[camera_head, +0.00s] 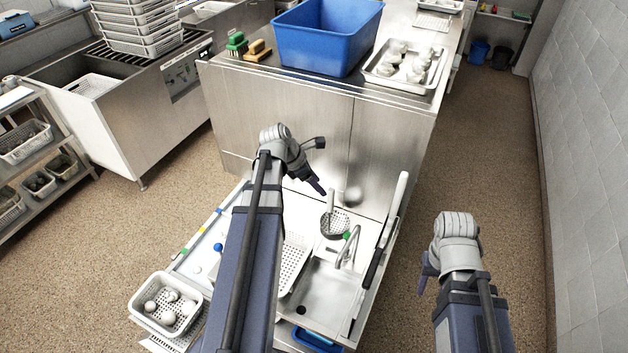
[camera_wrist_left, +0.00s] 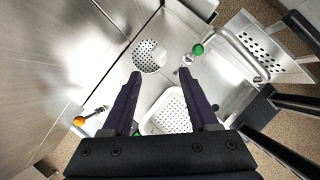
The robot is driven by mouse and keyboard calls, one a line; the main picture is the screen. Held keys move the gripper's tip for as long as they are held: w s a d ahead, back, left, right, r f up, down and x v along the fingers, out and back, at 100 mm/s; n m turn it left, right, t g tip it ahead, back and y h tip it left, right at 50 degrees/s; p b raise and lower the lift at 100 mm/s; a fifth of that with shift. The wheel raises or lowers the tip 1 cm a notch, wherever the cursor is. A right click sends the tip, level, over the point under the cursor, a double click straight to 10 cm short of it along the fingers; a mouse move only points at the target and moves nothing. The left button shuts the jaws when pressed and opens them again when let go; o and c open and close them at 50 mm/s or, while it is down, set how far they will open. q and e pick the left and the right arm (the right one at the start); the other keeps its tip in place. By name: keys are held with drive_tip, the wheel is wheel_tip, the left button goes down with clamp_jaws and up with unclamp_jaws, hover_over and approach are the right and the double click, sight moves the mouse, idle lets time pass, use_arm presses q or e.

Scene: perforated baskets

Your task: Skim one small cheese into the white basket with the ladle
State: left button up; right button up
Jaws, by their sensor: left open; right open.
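The ladle (camera_head: 335,223), a round perforated bowl with an upright handle, stands at the back of the steel counter beside the tap. Its bowl also shows in the left wrist view (camera_wrist_left: 149,56), beyond the fingertips. My left gripper (camera_head: 321,187) is open and empty, above and slightly left of the ladle, apart from it. Its two dark fingers are spread in the wrist view (camera_wrist_left: 158,80). A white perforated basket (camera_head: 296,258) is partly hidden by my left arm. Another white basket (camera_head: 137,302) at lower left holds several small whitish cheeses (camera_head: 168,317). My right gripper (camera_head: 424,278) is open, out over the floor.
A tap (camera_head: 350,246) and steel sink (camera_head: 325,292) are right of the basket, with a long dark bar along the right edge. A steel cabinet behind carries a blue tub (camera_head: 325,50) and a tray of whitish lumps (camera_head: 375,72). Floor is clear on the right.

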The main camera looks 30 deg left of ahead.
sight(329, 190)
use_arm(q)
drive_tip(key=b+x, duration=0.8)
drive_tip(key=x, duration=0.2)
drive_tip(key=shift+f+b, duration=0.1)
drive_tip(key=shift+b, duration=0.3)
clamp_jaws()
idle(0.8)
drive_tip(key=shift+r, duration=0.3)
drive_tip(key=shift+r+p, duration=1.05)
drive_tip(key=shift+p, duration=0.25)
drive_tip(key=shift+r, duration=0.15)
